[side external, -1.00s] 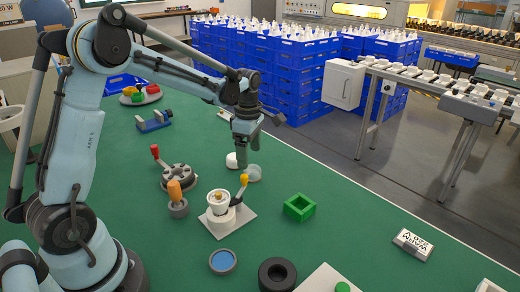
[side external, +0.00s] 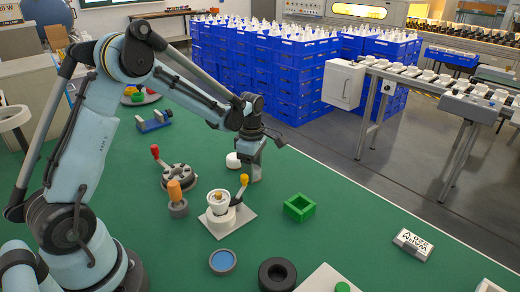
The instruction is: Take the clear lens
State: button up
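My gripper (side external: 256,174) points down at the table, just right of a white dome (side external: 233,160) and behind the white fixture with the yellow-knobbed lever. It is at the place where a clear, greyish dome, which looks like the clear lens, showed before. The gripper now covers that place, so I cannot make out the lens separately. I cannot tell whether the fingers are open around it or shut on it. The white dome stands beside the gripper, seemingly apart from it.
The white fixture (side external: 222,218) with its lever stands close in front of my gripper. A red-knobbed rotary fixture (side external: 178,177) and an orange-handled tool (side external: 176,195) are to the left. A green square frame (side external: 299,208) is to the right.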

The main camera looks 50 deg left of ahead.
jog(key=c, duration=0.6)
jog(key=shift+r, duration=0.1)
jog(key=shift+r, duration=0.55)
notch_tip(320, 180, up, 3)
jog(key=shift+f, duration=0.1)
jog(key=s+d+r, duration=0.3)
jog(key=d+r, duration=0.8)
jog(key=shift+s+r, duration=0.25)
jog(key=shift+s, duration=0.15)
